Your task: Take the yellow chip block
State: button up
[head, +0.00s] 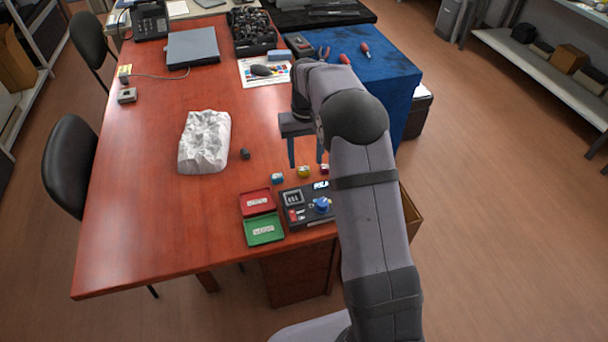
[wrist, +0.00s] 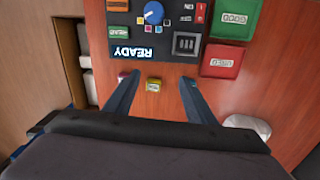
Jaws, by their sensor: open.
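The yellow chip block (head: 303,173) is a small cube on the red-brown table, behind the black device. It stands between a cyan block (head: 278,178) on its left and a magenta-red block (head: 325,169) on its right. My gripper (head: 305,164) is open and empty, its fingers pointing down over the row of blocks. In the wrist view the yellow block (wrist: 154,84) shows between the two fingertips (wrist: 159,78), apart from both. I cannot tell the exact fingertip height.
The black device (head: 308,204) has a blue knob and a READY display. A red tray (head: 257,212) and a green tray (head: 264,239) lie to its left. A dark block (head: 245,154) and a crumpled white bag (head: 205,142) lie farther left. The table's middle is otherwise clear.

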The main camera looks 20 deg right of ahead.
aim_at(305, 172)
jog(key=shift+w+d+f+p, duration=0.25)
jog(key=shift+w+f, duration=0.5)
jog(key=shift+f, duration=0.65)
jog(key=shift+w+d+f+p, duration=0.1)
jog(key=shift+w+f+p, duration=0.15)
jog(key=shift+w+f, duration=0.85)
jog(key=shift+w+d+f+p, duration=0.25)
jog(key=shift+w+f, duration=0.1)
jog(key=shift+f, duration=2.1)
jog(key=c, duration=1.1)
